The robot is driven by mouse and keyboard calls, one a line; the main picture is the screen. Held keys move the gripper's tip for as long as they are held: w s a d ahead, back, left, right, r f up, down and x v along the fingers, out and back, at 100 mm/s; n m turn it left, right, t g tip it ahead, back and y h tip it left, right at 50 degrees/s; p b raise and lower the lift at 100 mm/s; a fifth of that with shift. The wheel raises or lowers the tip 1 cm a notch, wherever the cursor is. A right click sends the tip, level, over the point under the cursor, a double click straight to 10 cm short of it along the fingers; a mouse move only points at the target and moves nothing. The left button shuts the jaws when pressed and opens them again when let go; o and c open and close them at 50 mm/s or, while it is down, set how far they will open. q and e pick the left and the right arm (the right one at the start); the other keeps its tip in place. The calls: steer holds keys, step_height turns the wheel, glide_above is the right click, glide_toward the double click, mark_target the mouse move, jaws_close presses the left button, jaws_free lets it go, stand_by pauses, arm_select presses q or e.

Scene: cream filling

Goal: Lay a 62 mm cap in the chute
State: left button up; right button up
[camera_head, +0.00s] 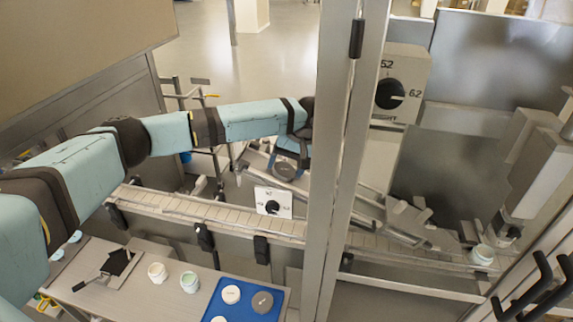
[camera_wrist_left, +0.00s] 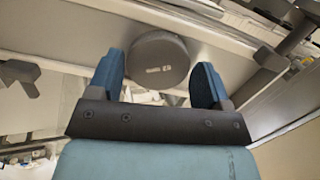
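A dark grey round cap (camera_head: 285,170) lies on the sloping metal chute (camera_head: 372,223) near its upper end. In the left wrist view the same cap (camera_wrist_left: 160,60) shows its lettered top, which seems to read 62. My left gripper (camera_head: 290,150) is over the chute's upper end, partly hidden by its own wrist. In the left wrist view its two blue fingers (camera_wrist_left: 158,78) stand apart on either side of the cap, with the cap just beyond the tips. No firm contact shows. My right gripper is not in view.
A blue tray (camera_head: 264,316) with white caps and a grey cap sits on the front table beside open jars (camera_head: 189,282). A conveyor (camera_head: 215,212) runs below the chute, with a jar (camera_head: 482,254) at its right end. An upright metal post (camera_head: 342,160) stands right of my gripper.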

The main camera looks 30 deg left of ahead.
arm_select(q)
steer(key=o, duration=0.3)
step_height(320, 180, up, 20)
stand_by(0.5)
stand_by(0.6)
steer(key=shift+f, duration=0.1)
